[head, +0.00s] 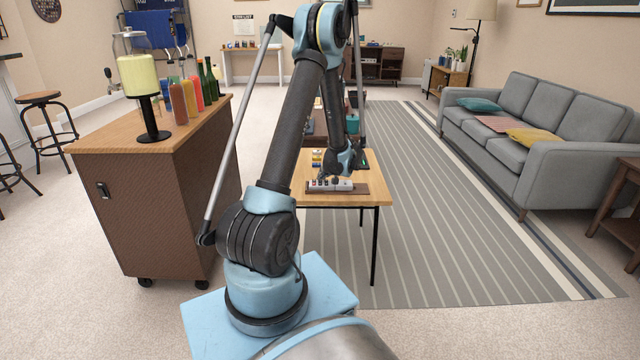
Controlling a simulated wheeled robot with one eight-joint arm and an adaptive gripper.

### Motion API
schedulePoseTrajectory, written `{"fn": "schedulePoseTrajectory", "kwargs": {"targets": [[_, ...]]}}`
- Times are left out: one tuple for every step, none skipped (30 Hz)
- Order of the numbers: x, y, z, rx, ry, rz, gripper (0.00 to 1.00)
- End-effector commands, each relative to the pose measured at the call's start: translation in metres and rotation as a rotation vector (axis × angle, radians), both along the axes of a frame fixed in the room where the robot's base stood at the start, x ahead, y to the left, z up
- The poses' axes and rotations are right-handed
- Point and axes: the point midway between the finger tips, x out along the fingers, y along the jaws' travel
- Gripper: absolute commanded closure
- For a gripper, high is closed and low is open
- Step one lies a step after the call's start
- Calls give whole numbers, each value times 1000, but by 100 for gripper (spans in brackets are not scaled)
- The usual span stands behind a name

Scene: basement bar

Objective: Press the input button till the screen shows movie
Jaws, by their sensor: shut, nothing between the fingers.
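A small light-coloured device (322,185) sits on a dark brown board (358,189) near the front edge of a wooden table (375,197). Small dark details show on the device, but I cannot make out an input button or read any screen. My gripper (338,176) is shut and empty, pointing down at or just above the device. I cannot tell whether its tips touch it. My arm and gripper hide part of the device and of the tabletop behind it.
A striped rug (450,220) leaves open floor on the right, before a grey sofa (545,150). Small coloured items (317,158) lie behind the device.

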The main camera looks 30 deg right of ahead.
Motion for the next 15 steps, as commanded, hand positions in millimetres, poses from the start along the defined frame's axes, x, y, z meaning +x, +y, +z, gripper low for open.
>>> {"fn": "schedulePoseTrajectory", "kwargs": {"targets": [[0,0,0,0,0,0,100],[0,0,1,0,0,0,100],[0,0,2,0,0,0,100],[0,0,2,0,0,0,100],[0,0,3,0,0,0,100],[0,0,5,0,0,0,100],[0,0,6,0,0,0,100],[0,0,8,0,0,0,100],[0,0,10,0,0,0,100],[0,0,11,0,0,0,100],[0,0,12,0,0,0,100],[0,0,13,0,0,0,100],[0,0,14,0,0,0,100],[0,0,15,0,0,0,100],[0,0,15,0,0,0,100]]}}
